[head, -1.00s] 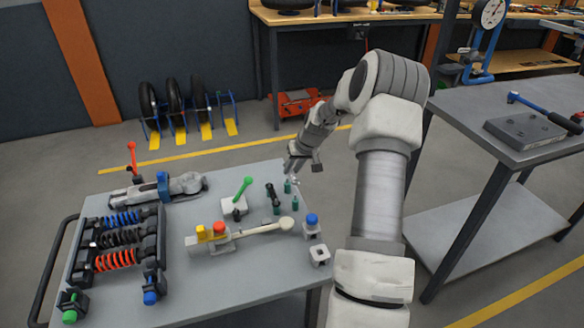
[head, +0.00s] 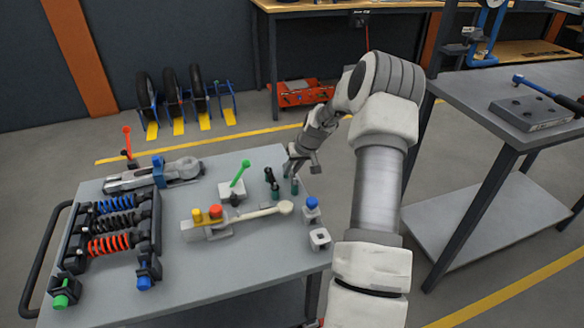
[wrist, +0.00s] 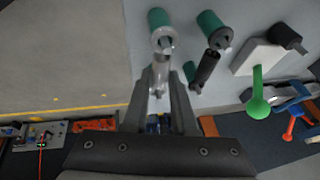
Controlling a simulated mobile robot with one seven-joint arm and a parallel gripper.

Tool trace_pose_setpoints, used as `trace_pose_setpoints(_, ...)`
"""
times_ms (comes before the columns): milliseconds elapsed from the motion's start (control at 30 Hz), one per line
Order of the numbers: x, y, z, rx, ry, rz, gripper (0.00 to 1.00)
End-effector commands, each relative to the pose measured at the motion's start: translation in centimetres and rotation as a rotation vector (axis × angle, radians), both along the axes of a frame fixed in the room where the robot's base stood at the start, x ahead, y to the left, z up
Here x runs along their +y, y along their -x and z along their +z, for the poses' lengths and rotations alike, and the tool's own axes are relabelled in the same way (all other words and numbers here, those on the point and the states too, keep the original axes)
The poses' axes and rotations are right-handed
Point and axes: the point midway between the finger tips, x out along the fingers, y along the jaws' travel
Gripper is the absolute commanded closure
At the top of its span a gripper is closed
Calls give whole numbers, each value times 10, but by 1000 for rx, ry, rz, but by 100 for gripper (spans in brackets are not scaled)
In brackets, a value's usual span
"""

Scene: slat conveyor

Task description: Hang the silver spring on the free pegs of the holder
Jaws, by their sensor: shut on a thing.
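The silver spring (wrist: 162,45) shows in the wrist view between the fingertips of my gripper (wrist: 161,80). My gripper is shut on it. The spring's far end overlaps a green peg (wrist: 157,18); I cannot tell whether it is around the peg or only in front of it. In the head view my gripper (head: 292,172) is at the table's far right edge, just above a green peg (head: 295,188). Another green peg (head: 275,192) is to its left. The silver spring is too small to make out there.
A pale block with a green lever (head: 238,180) stands left of the pegs. A beige lever with yellow and red knobs (head: 240,217) lies in front. A blue-topped block (head: 312,208) is to the right.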

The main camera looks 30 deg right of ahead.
Motion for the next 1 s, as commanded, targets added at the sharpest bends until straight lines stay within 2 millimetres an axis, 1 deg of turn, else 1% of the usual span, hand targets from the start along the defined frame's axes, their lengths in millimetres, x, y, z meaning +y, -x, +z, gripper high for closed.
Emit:
trace_pose_setpoints(433,0,0,0,-1,0,0,100)
trace_pose_setpoints(467,0,0,0,-1,0,0,71)
trace_pose_setpoints(500,0,0,0,-1,0,0,64)
trace_pose_setpoints(633,0,0,0,-1,0,0,40)
trace_pose_setpoints(900,0,0,0,0,0,0,39)
trace_pose_setpoints(1000,-1,2,4,-1,1,-1,39)
